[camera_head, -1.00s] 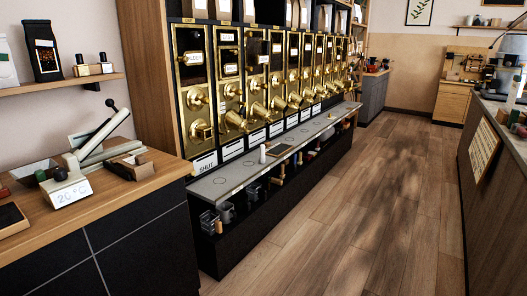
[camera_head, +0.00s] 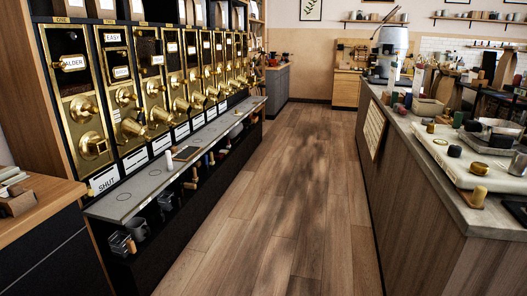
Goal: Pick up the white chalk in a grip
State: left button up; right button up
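A small white upright piece (camera_head: 168,159), possibly the white chalk, stands on the grey ledge (camera_head: 128,197) below the brass bins. It is beside a dark, wood-framed slate (camera_head: 187,153). It is too small in the view to be sure what it is. Neither of my grippers is in view.
A row of brass-fronted bins (camera_head: 88,110) stands above the ledge on the left, with cups and handled tools on a shelf below. A long counter (camera_head: 440,215) with many items runs along the right. The wooden floor (camera_head: 270,205) between is clear.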

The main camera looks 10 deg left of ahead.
aim_at(170, 167)
jog(key=u, duration=0.3)
jog(key=i, duration=2.35)
jog(key=u, duration=1.05)
jog(key=i, duration=2)
jog(key=u, duration=0.5)
